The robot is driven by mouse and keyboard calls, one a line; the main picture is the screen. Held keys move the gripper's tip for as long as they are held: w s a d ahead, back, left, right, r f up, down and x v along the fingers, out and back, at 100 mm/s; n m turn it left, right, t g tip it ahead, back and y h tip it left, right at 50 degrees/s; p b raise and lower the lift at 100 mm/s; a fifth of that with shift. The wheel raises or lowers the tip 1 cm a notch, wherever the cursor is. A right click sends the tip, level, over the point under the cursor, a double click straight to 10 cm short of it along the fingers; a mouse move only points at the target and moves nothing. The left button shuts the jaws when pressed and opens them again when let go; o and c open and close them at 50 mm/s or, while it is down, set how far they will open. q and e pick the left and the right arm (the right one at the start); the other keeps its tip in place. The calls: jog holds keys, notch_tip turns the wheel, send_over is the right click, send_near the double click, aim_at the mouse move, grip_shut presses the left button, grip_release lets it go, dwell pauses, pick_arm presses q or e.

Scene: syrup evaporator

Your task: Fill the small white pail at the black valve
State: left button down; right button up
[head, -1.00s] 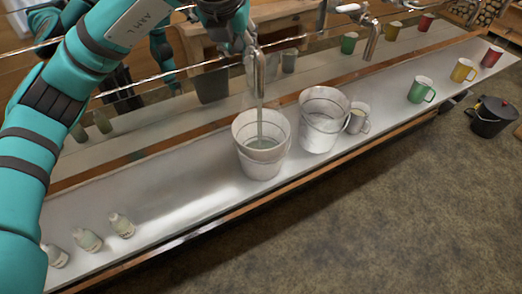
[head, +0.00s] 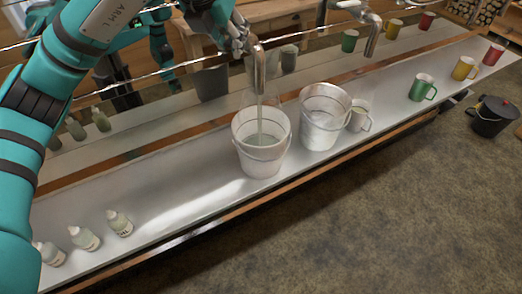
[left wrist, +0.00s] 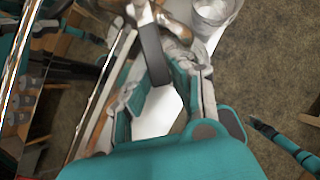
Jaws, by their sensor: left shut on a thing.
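A white pail (head: 262,160) stands upright on the shelf under a metal spout (head: 259,70). A thin stream (head: 260,118) falls from the spout into it, and pale liquid (head: 262,139) shows inside. A second white pail (head: 322,135) stands just to its right. My left gripper (head: 240,40) is up beside the spout, above the pail. In the left wrist view a black bar, the valve handle (left wrist: 153,52), lies between its fingers, and the gripper is shut on it. In the head view the handle is mostly hidden. My right gripper is not in view.
A white mug (head: 359,116) stands beside the second pail. Green (head: 420,88), yellow and red mugs stand farther right. Small bottles (head: 84,238) stand at the shelf's left end. A second spout (head: 373,38) is at the right. A dark pot (head: 490,118) is on the floor.

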pick_arm(q)
jog(key=shift+w+a+m+h, duration=0.15)
jog(key=shift+a+m+h, duration=0.15)
jog(key=shift+a+m, duration=0.15)
jog(key=shift+w+a+m+g+h, duration=0.25)
jog(key=shift+a+m+h, duration=0.1)
jog(key=shift+a+m, duration=0.3)
jog(key=shift+w+a+m+g+h, duration=0.15)
jog(key=shift+w+a+m+h, duration=0.2)
jog(key=shift+m, duration=0.45)
jog(key=shift+s, duration=0.1)
